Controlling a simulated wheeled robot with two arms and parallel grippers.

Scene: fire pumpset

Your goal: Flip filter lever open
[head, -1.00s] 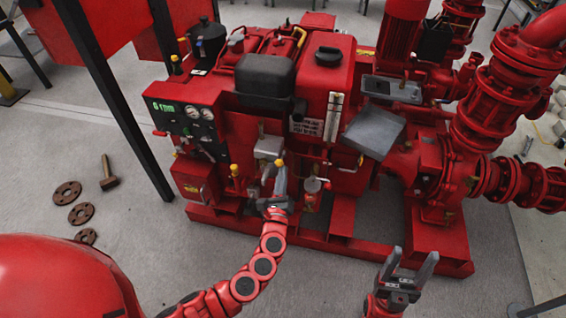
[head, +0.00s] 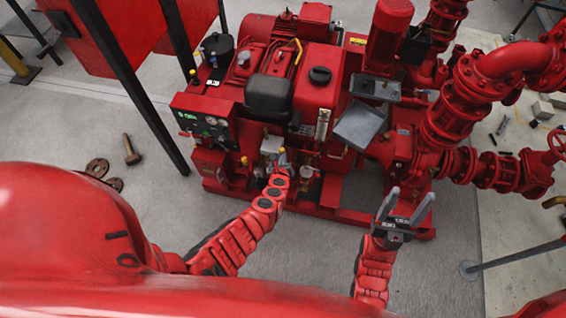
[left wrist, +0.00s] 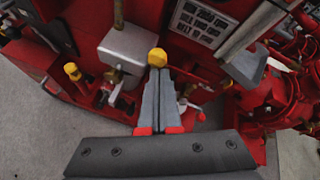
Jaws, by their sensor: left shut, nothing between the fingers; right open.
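The red pumpset (head: 320,85) stands ahead in the head view. A yellow-knobbed lever (left wrist: 157,57) shows right at the tips of my left gripper (left wrist: 159,75) in the left wrist view; whether they touch I cannot tell. I cannot tell for certain that this is the filter lever. My left gripper (head: 281,160) is shut with nothing between its fingers, at the pumpset's front. Its fingers hide the lower part of the lever. A second yellow knob (left wrist: 72,71) stands to the left. My right gripper (head: 405,207) is open and empty, in front of the pumpset's right side.
A grey metal box (left wrist: 125,48) is just left of the lever. A control panel with gauges (head: 205,124) is at the pumpset's left. Black posts (head: 130,90) stand further left. Red pipes (head: 460,110) fill the right.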

